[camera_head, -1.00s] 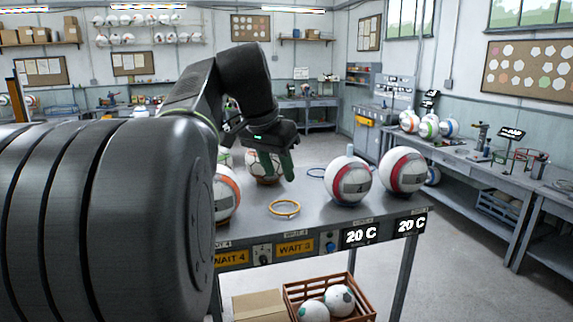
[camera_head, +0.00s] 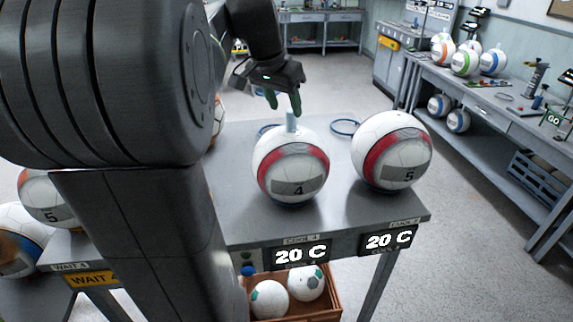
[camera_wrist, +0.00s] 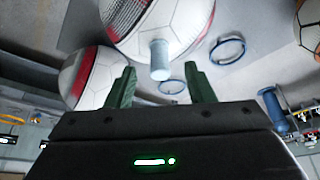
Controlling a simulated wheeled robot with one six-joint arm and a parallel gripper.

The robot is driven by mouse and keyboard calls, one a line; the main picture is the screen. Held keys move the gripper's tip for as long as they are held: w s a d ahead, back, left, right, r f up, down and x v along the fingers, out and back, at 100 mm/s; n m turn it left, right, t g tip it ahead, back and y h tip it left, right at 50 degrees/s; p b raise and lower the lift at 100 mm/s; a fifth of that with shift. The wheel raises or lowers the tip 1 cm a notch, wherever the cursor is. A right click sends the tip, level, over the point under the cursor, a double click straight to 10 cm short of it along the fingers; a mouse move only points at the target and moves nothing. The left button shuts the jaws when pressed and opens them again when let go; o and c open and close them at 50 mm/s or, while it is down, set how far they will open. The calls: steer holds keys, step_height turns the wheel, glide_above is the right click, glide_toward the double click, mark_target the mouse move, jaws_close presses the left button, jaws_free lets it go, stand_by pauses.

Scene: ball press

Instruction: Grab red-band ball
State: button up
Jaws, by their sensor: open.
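Two red-band balls stand on the grey bench. The ball marked 4 (camera_head: 290,165) has a pale blue cylindrical stem (camera_head: 291,123) upright on its top. The ball marked 5 (camera_head: 391,150) sits to its right. My gripper (camera_head: 284,100) is open above ball 4, with its green fingers pointing down close to the stem. In the wrist view, my gripper (camera_wrist: 162,75) has the stem (camera_wrist: 160,60) in line with the gap between its fingertips; nothing is clamped. Ball 4 (camera_wrist: 160,20) lies beyond the stem, and the other red-band ball (camera_wrist: 95,78) shows at left.
Blue rings (camera_head: 346,127) lie on the bench behind the balls. Displays reading 20 C (camera_head: 300,255) are on the bench front. A crate (camera_head: 333,305) of balls is below. Another ball marked 5 (camera_head: 42,197) shows at far left. A side bench (camera_head: 490,100) stands at right.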

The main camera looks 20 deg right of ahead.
mark_target(291, 111)
steer(key=d+f, duration=0.1)
steer(key=w+d+f, duration=0.1)
steer(key=f, duration=0.1)
steer(key=shift+w+d+f, duration=0.2)
steer(key=shift+d, duration=0.05)
steer(key=shift+f, duration=0.2)
steer(key=shift+c, duration=0.5)
jaws_close()
